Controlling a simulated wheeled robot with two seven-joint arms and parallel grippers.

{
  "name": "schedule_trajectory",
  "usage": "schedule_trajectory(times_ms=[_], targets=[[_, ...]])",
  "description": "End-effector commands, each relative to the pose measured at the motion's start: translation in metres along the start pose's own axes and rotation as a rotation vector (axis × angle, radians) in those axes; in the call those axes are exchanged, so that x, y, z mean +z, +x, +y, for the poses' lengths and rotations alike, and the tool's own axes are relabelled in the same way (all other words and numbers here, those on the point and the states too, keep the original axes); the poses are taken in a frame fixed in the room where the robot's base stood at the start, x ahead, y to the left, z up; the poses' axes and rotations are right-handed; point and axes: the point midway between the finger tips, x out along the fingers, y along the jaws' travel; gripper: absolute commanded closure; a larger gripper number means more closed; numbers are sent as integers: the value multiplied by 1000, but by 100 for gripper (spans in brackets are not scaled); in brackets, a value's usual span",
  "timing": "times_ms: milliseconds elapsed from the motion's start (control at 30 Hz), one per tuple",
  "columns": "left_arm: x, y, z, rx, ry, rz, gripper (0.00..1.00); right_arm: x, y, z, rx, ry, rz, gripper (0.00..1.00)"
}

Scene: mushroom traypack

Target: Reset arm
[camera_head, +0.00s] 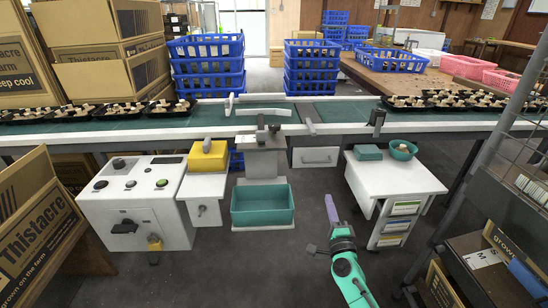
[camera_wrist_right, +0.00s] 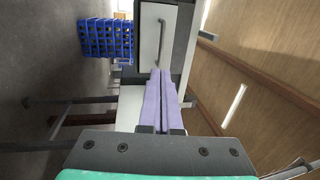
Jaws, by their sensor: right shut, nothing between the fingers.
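My right arm, teal and dark grey, comes in from the bottom of the head view. Its gripper (camera_head: 329,198) has lilac fingers that point up and away, above the grey floor, left of the white drawer cabinet. In the right wrist view the two lilac fingers (camera_wrist_right: 160,80) lie side by side, shut with nothing between them. A white panel with a grey handle (camera_wrist_right: 161,40) shows beyond their tips. My left gripper is in neither view.
A green conveyor (camera_head: 238,119) with black mushroom trays (camera_head: 120,109) crosses ahead. The white drawer cabinet (camera_head: 376,178) stands to the right, a white control box (camera_head: 137,205) to the left. A teal bin (camera_head: 262,206) is at the centre. A metal rack (camera_head: 500,200) stands at far right.

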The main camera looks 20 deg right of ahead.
Motion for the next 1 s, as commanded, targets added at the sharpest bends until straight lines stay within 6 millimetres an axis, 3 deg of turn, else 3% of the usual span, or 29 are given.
schedule_trajectory(times_ms=[167, 267, 367, 400, 500, 600, 800, 900, 933, 1000], targets=[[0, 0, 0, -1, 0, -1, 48, 10, -4, 12, 31, -51, -47, 100], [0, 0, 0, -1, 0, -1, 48, 43, -24, 53, 136, -227, -213, 100], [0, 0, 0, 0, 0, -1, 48, 84, -71, 118, 297, -489, -478, 100], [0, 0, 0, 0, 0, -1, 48, 96, -95, 145, 364, -595, -593, 100], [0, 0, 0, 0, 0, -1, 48, 110, -158, 201, 512, -826, -854, 100], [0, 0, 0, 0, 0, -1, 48, 108, -217, 240, 636, -1012, -1078, 100], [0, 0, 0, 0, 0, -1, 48, 79, -318, 282, 848, -1316, -1470, 100], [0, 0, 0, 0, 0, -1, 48, 54, -364, 289, 952, -1462, -1665, 100], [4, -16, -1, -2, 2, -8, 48, 52, -362, 272, 950, -1462, -1659, 100], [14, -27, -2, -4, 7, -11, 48, 47, -367, 261, 947, -1462, -1657, 100]])
